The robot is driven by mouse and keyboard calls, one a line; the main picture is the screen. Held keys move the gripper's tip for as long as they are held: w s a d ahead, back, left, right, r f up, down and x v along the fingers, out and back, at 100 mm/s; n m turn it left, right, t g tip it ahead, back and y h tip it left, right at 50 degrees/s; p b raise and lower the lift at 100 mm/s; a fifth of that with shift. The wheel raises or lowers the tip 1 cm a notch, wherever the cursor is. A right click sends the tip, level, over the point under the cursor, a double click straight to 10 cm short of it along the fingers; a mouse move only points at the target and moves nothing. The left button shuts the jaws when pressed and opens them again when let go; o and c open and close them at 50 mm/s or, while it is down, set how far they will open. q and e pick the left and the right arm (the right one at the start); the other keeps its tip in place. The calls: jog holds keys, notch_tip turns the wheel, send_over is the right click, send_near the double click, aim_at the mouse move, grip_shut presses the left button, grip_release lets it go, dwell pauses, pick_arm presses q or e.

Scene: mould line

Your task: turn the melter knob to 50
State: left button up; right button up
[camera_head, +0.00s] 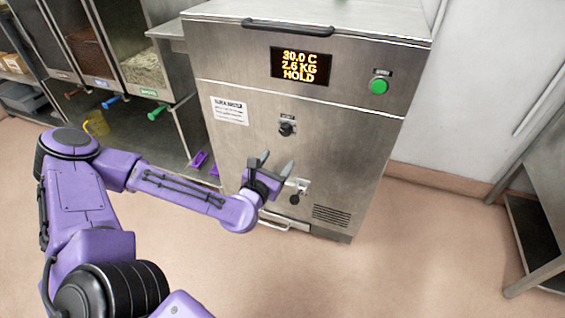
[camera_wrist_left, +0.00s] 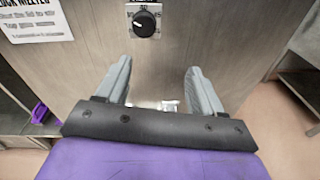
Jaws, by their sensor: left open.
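The melter (camera_head: 335,125) is a tall steel cabinet with a display (camera_head: 301,66) reading 30.0 C, 2.6 KG, HOLD. Its round black knob (camera_head: 287,129) sits on a small plate on the front, below the display. In the left wrist view the knob (camera_wrist_left: 144,25) shows a white pointer mark, with small markings around it. My left gripper (camera_head: 277,160) is open and empty, in front of the melter and a little below the knob. In the left wrist view its two grey fingers (camera_wrist_left: 160,80) are spread, with the knob beyond and above them. My right gripper is not in view.
A green button (camera_head: 379,87) is at the melter's upper right. A dark-handled valve (camera_head: 295,198) is low on the front, close to my left gripper. Bins with coloured scoops or handles stand at left. A steel table (camera_head: 535,225) stands at right, with open floor between.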

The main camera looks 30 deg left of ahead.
aim_at(285, 133)
pick_arm(q)
jog(key=w+a+n, duration=0.1)
jog(key=w, duration=0.2)
jog(key=w+a+y+b, duration=0.1)
jog(key=w+a, duration=0.1)
jog(key=w, duration=0.2)
jog(key=w+a+r+n+b, duration=0.1)
jog(key=w, duration=0.2)
jog(key=shift+w+a+n+t, duration=0.3)
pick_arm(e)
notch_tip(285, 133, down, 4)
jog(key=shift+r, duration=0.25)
pick_arm(q)
jog(key=c, duration=1.1)
jog(key=shift+o, duration=0.2)
